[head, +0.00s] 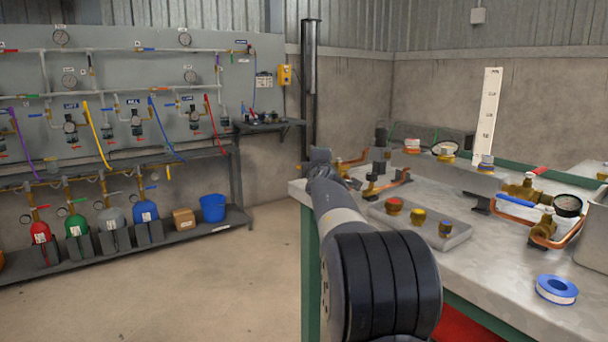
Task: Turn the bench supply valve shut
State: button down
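On the bench (330,198) at the right, a brass valve with a red lever (540,171) sits on copper pipework. Nearer, a second lever, blue (515,201), belongs to a brass fitting (543,228) on the same pipework. A round gauge (568,205) stands beside them. I cannot tell which of these is the bench supply valve, as no label is readable. My gripper (320,155) is small and dark at the far end of my arm, near the bench's left corner and well left of both levers. Its fingers are not clear, and I see nothing held.
A blue-rimmed tape roll (556,289) lies front right. A gauge panel (140,75) and cylinders (77,222) line the left wall; floor between is clear.

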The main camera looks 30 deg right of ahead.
jog(key=shift+s+f, duration=0.1)
jog(key=shift+f, duration=0.2)
jog(key=c, duration=1.6)
grip_release()
jog(key=shift+r, duration=0.2)
jog(key=shift+o, duration=0.2)
jog(key=shift+s, duration=0.1)
jog(key=b+v, duration=0.2)
jog(key=v, duration=0.8)
jog(key=shift+s+b, duration=0.35)
jog(key=shift+b, duration=0.05)
jog(key=shift+a, duration=0.1)
